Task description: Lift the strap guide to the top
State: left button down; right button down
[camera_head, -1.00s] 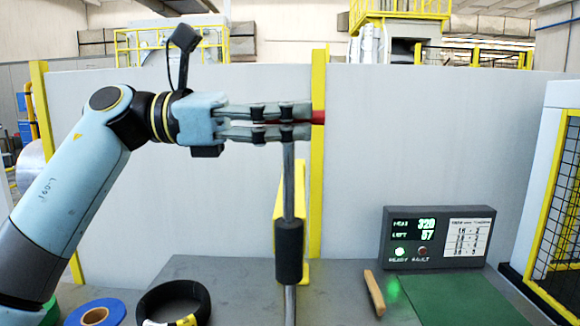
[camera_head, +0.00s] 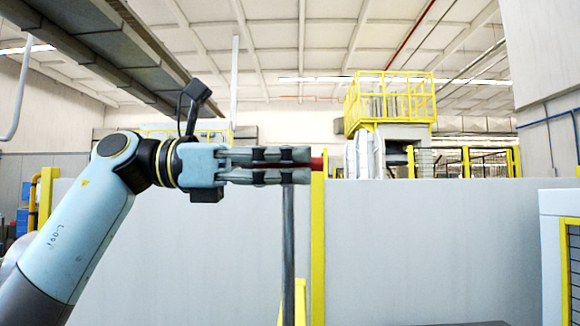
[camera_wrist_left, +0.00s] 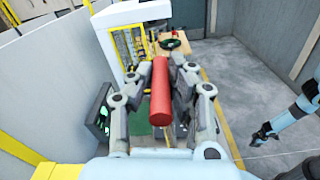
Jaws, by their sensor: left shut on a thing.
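My left gripper (camera_head: 296,166) is shut on a red cylindrical handle, whose end (camera_head: 317,163) shows just past the fingertips. In the left wrist view the red handle (camera_wrist_left: 161,92) lies between the two fingers of the left gripper (camera_wrist_left: 163,105). A grey vertical pole (camera_head: 288,240) stands right below the fingers. How the handle joins the pole is hidden by the fingers. My right gripper (camera_wrist_left: 262,133) shows small and dark at the right of the left wrist view, away from the handle; its jaws are unclear.
A pale wall (camera_head: 430,240) with a yellow post (camera_head: 318,250) stands behind the gripper. A white cabinet (camera_head: 560,245) is at the right. The left wrist view shows a dark display box (camera_wrist_left: 98,113) below left and open grey floor (camera_wrist_left: 240,85).

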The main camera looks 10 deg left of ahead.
pick_arm(q)
jog(key=c, duration=1.5)
grip_release()
jog(key=shift+r, duration=0.45)
jog(key=shift+o, duration=1.3)
jog(key=shift+w+f, duration=0.1)
jog(key=shift+w, duration=0.15)
jog(key=shift+s, duration=0.2)
jog(key=shift+s, duration=0.25)
jog(key=shift+w+a+f, duration=0.1)
jog(key=shift+w+a, duration=0.05)
jog(key=shift+a, duration=0.2)
jog(key=s+a, duration=0.2)
jog(key=a, duration=0.9)
jog(key=shift+s, duration=0.35)
jog(key=shift+a, duration=0.1)
